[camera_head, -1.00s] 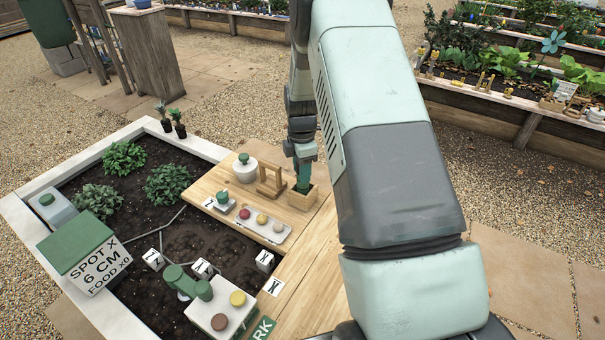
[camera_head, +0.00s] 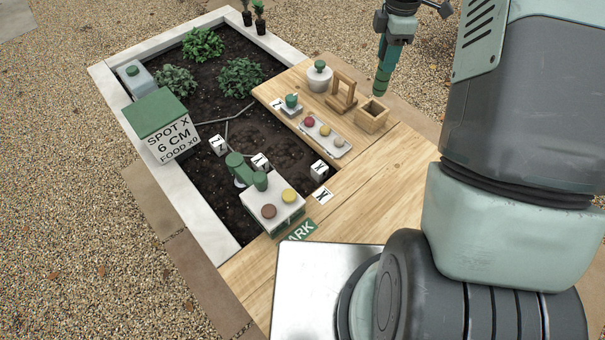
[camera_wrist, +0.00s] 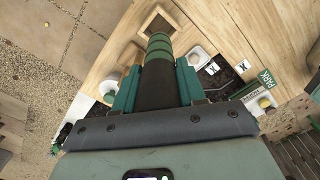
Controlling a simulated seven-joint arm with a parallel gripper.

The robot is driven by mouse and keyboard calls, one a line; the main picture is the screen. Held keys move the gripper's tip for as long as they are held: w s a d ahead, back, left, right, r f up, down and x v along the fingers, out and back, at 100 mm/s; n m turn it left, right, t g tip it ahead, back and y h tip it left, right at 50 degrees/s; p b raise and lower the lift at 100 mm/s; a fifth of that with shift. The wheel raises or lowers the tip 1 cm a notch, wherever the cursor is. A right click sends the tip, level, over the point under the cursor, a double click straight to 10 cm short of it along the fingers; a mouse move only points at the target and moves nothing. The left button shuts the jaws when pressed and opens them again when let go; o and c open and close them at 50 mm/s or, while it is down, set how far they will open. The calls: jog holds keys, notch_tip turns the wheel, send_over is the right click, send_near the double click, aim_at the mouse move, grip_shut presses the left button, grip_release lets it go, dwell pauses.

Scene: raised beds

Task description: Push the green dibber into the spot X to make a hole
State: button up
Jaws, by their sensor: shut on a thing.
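My gripper (camera_head: 394,48) is shut on the green dibber (camera_head: 382,80) and holds it nearly upright in the air, tip down, above and just behind the small wooden box. In the wrist view, the banded green and dark dibber (camera_wrist: 158,48) sits between the two teal fingers of my gripper (camera_wrist: 157,85). A white cube marked X (camera_head: 319,170) stands at the right edge of the dark soil, with a flat X card (camera_head: 322,195) on the wood beside it. The sign (camera_head: 168,138) reads "SPOT X 6 CM". My gripper is well away from the X cube.
Soil near the cubes is mostly bare.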

dwell(0.4)
jog(key=s+a+f+n, duration=0.1)
jog(key=s+a+f, duration=0.1)
jog(key=s+a, duration=0.2)
jog(key=s+a+f+n, duration=0.2)
jog(key=s+a+f, duration=0.1)
jog(key=a, duration=0.5)
jog(key=shift+s+a+f, duration=0.25)
jog(key=shift+s+a, duration=0.15)
jog(key=shift+s, duration=0.35)
jog(key=s+a+f+n, duration=0.1)
jog(key=s+a, duration=0.1)
jog(key=s, duration=0.2)
jog(key=s+a+f+n, duration=0.1)
jog(key=s+a, duration=0.1)
jog(key=s, duration=0.1)
jog(key=s+a+f, duration=0.1)
jog(key=s+a, duration=0.2)
jog(key=s, duration=0.1)
jog(key=shift+s+f+n, duration=0.2)
jog(key=shift+s+n, duration=0.1)
jog(key=shift+n, duration=0.1)
grip_shut()
notch_tip(320, 180, down, 7)
jog(key=shift+f, duration=0.2)
jog(key=shift+a+f, duration=0.1)
jog(key=shift+f, duration=1.95)
dwell(1.2)
